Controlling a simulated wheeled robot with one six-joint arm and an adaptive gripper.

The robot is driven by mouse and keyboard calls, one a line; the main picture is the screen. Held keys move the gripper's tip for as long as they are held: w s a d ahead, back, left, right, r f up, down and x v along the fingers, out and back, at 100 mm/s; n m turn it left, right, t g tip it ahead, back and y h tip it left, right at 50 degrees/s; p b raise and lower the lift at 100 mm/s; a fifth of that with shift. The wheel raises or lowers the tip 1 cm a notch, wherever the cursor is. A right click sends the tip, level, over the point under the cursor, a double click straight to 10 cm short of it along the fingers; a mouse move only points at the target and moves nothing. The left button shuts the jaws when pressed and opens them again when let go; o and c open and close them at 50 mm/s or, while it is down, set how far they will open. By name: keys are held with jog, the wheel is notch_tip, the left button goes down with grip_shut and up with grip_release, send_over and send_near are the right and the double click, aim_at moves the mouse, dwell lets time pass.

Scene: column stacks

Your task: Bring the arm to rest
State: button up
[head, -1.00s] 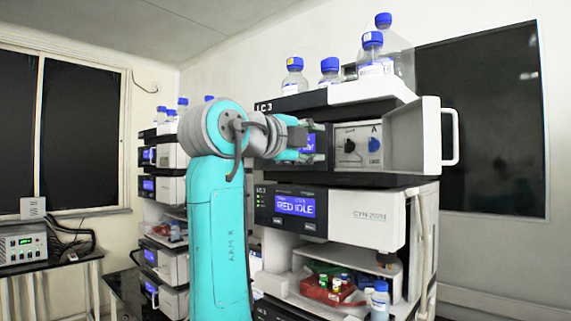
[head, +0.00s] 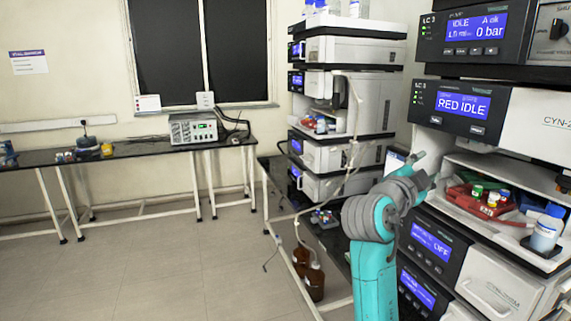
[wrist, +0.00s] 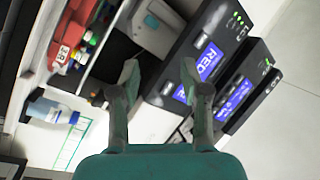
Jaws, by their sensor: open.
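My gripper (head: 426,172) is at the right of centre in the head view, at the end of my teal and grey arm. It is in front of the near column stack, beside the shelf below the "RED IDLE" module (head: 463,103). In the wrist view my gripper (wrist: 160,78) shows two fingers spread apart with nothing between them. Beyond the fingers, the blue screen (wrist: 208,62) of a module shows sideways. The gripper looks apart from the stack, though the exact gap is hard to tell.
A red tray (head: 470,205) with several vials and a blue-capped bottle (head: 546,232) sit on the near stack's open shelf. A second stack (head: 352,49) stands behind. Brown bottles (head: 314,281) stand low by it. A long bench (head: 135,148) lines the back wall; the floor at left is clear.

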jog(key=s+a+f+n+t+y, duration=0.1)
jog(key=s+a+f+n+y, duration=0.2)
jog(key=f, duration=0.7)
jog(key=s+a+f+n+t+y, duration=0.1)
jog(key=s+f+n+y, duration=0.3)
jog(key=f, duration=0.7)
jog(key=s+a+f+n+t+y, duration=0.15)
jog(key=f+n, duration=0.35)
jog(key=f, duration=0.5)
jog(key=s+a+f+n+y, duration=0.2)
jog(key=s+f+n, duration=0.1)
jog(key=s+f, duration=0.65)
jog(key=s+a+f+n+g+y, duration=0.1)
jog(key=s+a+f+n+y, duration=0.15)
jog(key=s, duration=0.75)
jog(key=s+a+f+n+y, duration=0.1)
jog(key=s+f, duration=0.3)
jog(key=s, duration=0.6)
jog(key=r+v, duration=0.1)
jog(key=v, duration=1.8)
jog(key=shift+r+n+g, duration=0.35)
jog(key=shift+r, duration=0.05)
jog(key=shift+s, duration=0.15)
